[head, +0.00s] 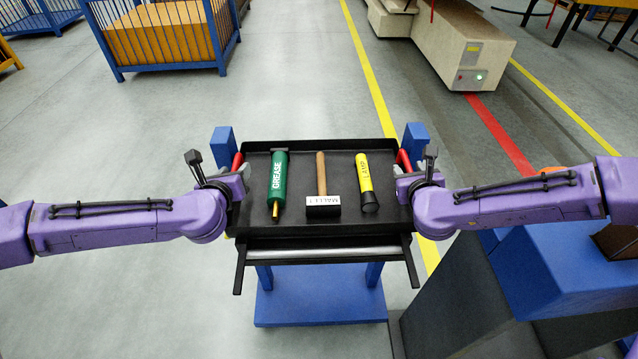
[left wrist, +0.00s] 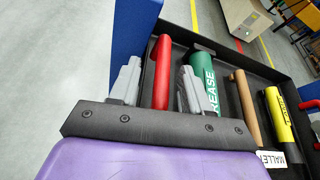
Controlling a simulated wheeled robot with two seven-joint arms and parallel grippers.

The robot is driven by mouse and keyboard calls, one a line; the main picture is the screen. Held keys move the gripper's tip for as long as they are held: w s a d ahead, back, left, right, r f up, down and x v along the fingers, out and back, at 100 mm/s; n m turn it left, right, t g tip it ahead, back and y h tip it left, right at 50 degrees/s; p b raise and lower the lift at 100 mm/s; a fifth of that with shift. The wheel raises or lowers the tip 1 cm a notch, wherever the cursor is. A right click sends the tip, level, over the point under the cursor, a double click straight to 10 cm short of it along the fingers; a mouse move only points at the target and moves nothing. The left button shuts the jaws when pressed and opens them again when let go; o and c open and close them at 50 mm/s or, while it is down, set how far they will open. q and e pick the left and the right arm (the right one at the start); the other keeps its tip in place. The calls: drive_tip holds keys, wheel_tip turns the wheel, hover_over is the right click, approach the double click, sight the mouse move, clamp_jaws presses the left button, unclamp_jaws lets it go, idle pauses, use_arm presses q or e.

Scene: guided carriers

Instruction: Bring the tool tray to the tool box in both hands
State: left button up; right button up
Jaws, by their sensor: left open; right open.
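The black tool tray (head: 345,230) lies level in front of me on a blue stand (head: 320,308). In it are a green grease tube (head: 278,178), a mallet (head: 321,175) and a yellow lamp (head: 364,172). My left gripper (head: 227,172) is open at the tray's left red handle (head: 237,161). The left wrist view shows that red handle (left wrist: 161,75) between its two spread fingers. My right gripper (head: 411,174) is open at the right red handle (head: 404,159); its fingertips are partly hidden. I cannot make out a tool box.
A blue and dark grey block (head: 560,270) stands close at the right. A beige carrier (head: 450,45) sits at the back right on a red floor line (head: 500,135). A blue cage with an orange load (head: 155,35) stands at the back left. Floor at the left is clear.

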use_arm(q)
drive_tip(key=shift+x, duration=0.8)
use_arm(e)
drive_tip(key=shift+x, duration=0.75)
use_arm(q)
clamp_jaws()
use_arm(e)
clamp_jaws()
use_arm(q)
drive_tip(key=shift+a, duration=0.1)
use_arm(e)
drive_tip(key=shift+d, duration=0.1)
